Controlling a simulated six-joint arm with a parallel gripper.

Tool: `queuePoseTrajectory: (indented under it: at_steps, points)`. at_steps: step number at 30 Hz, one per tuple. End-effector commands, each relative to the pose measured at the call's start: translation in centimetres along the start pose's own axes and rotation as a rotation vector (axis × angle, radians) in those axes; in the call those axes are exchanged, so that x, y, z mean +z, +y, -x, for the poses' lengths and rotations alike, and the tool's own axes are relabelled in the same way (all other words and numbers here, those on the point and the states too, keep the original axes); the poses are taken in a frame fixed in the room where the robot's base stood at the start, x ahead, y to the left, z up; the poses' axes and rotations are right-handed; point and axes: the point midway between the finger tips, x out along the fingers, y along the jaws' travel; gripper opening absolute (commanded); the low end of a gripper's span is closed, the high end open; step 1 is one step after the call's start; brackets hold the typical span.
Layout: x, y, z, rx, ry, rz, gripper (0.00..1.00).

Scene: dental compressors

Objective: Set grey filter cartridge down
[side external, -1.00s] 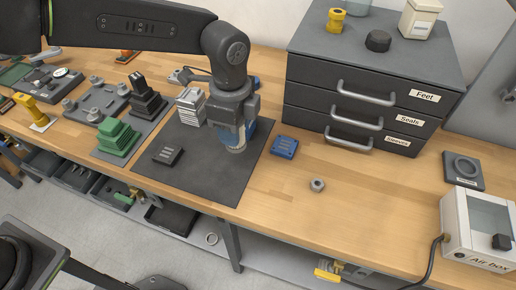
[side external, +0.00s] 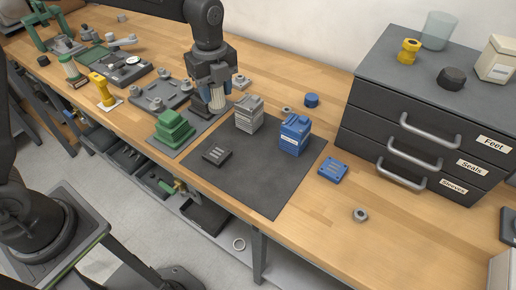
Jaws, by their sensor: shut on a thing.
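My gripper (side external: 215,88) points down at the upper middle of the view, its jaws shut around the grey filter cartridge (side external: 217,99). The cartridge is a small, pale, ribbed cylinder held upright. It is at the right end of the grey plate carrying the stepped blocks, beside the black stepped block (side external: 203,103), which my gripper partly covers. I cannot tell whether the cartridge's lower end touches anything.
A green stepped block (side external: 173,131) stands in front-left. A grey finned block (side external: 248,114), a blue labelled housing (side external: 295,135) and a low black block (side external: 217,155) sit on the dark mat (side external: 262,180). The drawer cabinet (side external: 405,130) stands right. The mat's front is bare.

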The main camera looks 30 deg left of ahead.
Motion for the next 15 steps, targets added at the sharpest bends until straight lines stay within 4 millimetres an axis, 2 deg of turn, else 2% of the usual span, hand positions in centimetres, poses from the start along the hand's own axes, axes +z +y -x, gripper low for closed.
queuePoseTrajectory:
  at_steps: [9,15]
  points:
    - [-6.1,-3.0,-4.1,0.004,0.001,-0.008,0.17]
    - [-8.9,-4.6,-6.1,0.001,0.000,-0.004,0.17]
